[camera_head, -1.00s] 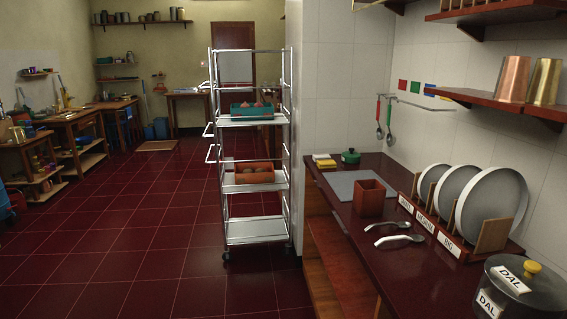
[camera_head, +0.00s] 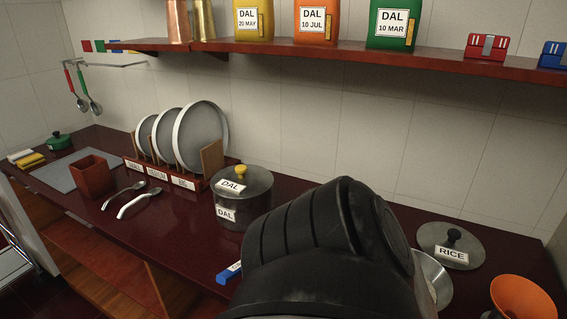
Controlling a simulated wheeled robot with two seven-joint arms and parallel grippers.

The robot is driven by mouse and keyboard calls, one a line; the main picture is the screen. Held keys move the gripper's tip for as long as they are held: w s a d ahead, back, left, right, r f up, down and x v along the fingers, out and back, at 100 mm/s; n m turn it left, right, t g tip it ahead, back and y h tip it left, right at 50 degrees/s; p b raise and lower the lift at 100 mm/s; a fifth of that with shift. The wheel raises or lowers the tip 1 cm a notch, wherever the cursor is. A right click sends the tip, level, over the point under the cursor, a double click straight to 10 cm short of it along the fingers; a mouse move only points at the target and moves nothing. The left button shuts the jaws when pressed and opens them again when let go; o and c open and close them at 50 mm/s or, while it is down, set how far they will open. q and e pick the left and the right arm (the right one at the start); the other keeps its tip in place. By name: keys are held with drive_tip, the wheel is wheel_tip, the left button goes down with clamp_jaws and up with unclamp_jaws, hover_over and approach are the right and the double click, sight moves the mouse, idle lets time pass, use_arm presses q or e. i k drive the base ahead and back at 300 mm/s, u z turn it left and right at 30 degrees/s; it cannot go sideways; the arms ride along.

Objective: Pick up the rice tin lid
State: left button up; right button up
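The rice tin lid (camera_head: 436,240) is a round grey metal lid with a black knob and a white RICE label. It lies at the right of the dark red counter, close to the wall. A large black part of my own arm fills the lower middle of the view and stands in front of the counter left of the lid. Neither of my grippers shows, so I cannot see how they stand to the lid.
A DAL tin (camera_head: 243,197) with a yellow knob stands left of my arm. A metal bowl or tin (camera_head: 440,283), partly hidden, and an orange funnel-like thing (camera_head: 525,297) are near the lid. Plates (camera_head: 203,138) stand in a rack. A shelf (camera_head: 340,53) with canisters runs above.

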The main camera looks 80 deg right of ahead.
sight(452, 246)
drive_tip(key=u, duration=0.35)
drive_tip(key=i, duration=0.45)
drive_tip(key=z, duration=4.4)
